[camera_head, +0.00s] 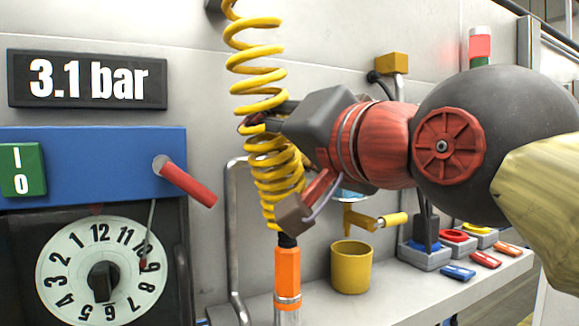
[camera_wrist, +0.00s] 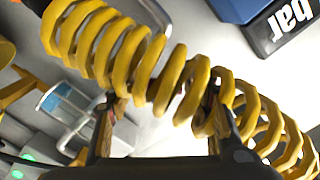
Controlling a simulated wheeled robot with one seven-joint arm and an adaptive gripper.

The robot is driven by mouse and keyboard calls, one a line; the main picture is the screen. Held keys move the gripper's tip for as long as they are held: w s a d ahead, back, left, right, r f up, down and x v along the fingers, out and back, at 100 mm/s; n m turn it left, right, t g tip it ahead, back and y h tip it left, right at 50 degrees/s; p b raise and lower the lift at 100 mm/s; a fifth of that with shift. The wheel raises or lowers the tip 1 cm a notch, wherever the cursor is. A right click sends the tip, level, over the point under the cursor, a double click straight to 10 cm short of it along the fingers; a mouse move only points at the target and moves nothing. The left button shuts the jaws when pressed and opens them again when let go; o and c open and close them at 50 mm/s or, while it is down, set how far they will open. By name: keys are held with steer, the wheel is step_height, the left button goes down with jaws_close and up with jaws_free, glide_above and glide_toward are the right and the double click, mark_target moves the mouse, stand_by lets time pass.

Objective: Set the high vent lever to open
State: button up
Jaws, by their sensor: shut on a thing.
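No lever is labelled as the high vent lever, and I cannot tell which it is. A red-handled lever (camera_head: 187,182) slants down to the right from the blue panel (camera_head: 95,165). My wrist hides part of the wall.
The display (camera_head: 87,79) reads 3.1 bar above a numbered dial (camera_head: 75,270). The orange hose end (camera_head: 287,270) hangs below my gripper. The yellow cup (camera_head: 351,268) and several coloured blocks stand on the shelf (camera_head: 400,300). A yellow box (camera_head: 391,64) is higher on the wall.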

steer(key=m, duration=0.2)
steer(key=d+r+m, duration=0.1)
steer(key=w+m+b, duration=0.1)
steer(key=m, duration=0.1)
steer(key=shift+d+r+m, duration=0.25)
steer(key=shift+d+m, duration=0.05)
steer(key=shift+d, duration=0.1)
steer(key=shift+w+d+r+m, duration=0.15)
steer(key=shift+d+m, duration=0.1)
steer(key=shift+m, duration=0.4)
steer(key=shift+w+d+f+m, duration=0.1)
steer(key=shift+w+d+m, duration=0.1)
steer(key=shift+m, duration=0.5)
steer(key=shift+w+d+r+m, duration=0.1)
steer(key=shift+d+m, duration=0.15)
steer(key=shift+m, duration=0.4)
steer(key=o, duration=1.7)
steer(key=v, duration=1.2)
steer(key=shift+s, duration=0.1)
